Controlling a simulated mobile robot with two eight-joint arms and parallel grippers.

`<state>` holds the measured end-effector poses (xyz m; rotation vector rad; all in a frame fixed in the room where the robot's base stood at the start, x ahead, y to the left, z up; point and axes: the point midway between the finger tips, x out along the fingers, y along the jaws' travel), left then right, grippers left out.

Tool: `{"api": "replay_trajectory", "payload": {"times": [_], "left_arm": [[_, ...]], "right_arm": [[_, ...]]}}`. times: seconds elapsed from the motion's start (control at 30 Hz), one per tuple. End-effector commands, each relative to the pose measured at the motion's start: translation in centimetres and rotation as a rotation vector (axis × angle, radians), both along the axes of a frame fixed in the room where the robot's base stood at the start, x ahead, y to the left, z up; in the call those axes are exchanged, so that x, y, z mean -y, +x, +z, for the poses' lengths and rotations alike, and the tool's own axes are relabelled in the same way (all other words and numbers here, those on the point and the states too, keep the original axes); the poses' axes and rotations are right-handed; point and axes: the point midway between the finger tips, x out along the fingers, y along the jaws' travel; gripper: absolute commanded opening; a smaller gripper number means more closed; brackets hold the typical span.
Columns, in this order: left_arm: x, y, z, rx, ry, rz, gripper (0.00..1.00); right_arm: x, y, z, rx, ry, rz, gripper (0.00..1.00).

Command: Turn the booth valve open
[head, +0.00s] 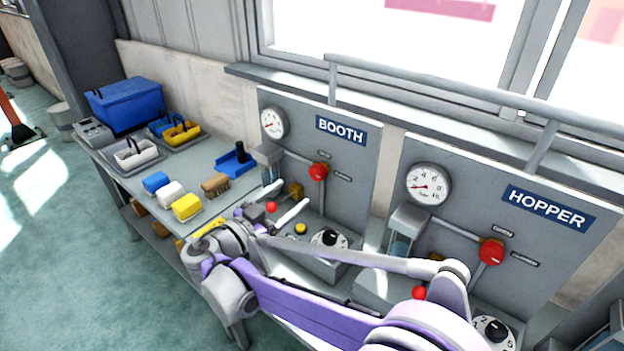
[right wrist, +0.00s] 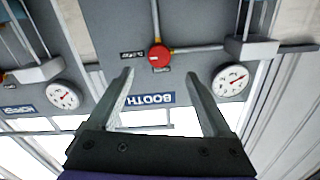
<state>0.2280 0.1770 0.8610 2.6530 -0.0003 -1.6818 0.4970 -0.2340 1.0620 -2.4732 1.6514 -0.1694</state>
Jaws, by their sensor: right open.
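The booth valve (head: 318,171) is a red knob on a pipe on the grey panel with the blue BOOTH sign (head: 341,131). My right gripper (head: 292,194) is open and empty, in front of and below the valve, apart from it. The right wrist view is upside down. There the valve (right wrist: 159,56) shows just beyond and between the open fingertips (right wrist: 159,75), with small dark labels beside it. I cannot tell the valve's setting. The booth gauge (head: 273,122) has a red needle and also shows in the right wrist view (right wrist: 231,80). My left gripper is not in view.
The HOPPER panel (head: 547,208) with its own red valve (head: 491,251) stands to the right. A rail (head: 440,88) runs above both panels. A dial (head: 329,240) sits below the booth valve. The bench (head: 226,153) at left holds a blue box, trays, blocks and a brush.

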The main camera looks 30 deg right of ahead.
Motion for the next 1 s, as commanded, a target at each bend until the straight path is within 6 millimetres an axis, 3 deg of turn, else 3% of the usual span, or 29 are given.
{"api": "replay_trajectory", "payload": {"times": [0.2,0.43,0.87,0.9,1.0], "left_arm": [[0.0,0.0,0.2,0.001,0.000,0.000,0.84],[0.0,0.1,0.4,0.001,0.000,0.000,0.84],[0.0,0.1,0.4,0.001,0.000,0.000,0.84],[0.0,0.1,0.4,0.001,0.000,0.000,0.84],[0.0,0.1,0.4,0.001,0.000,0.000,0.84]], "right_arm": [[4.1,1.5,0.1,-0.002,0.000,-0.005,0.84],[7.4,2.9,0.1,-0.003,0.001,-0.004,0.84],[8.6,3.5,0.0,-0.004,0.002,0.000,0.84],[8.6,3.5,0.0,-0.004,0.002,0.000,0.82],[8.6,3.5,0.0,-0.004,0.002,0.000,0.64]]}}
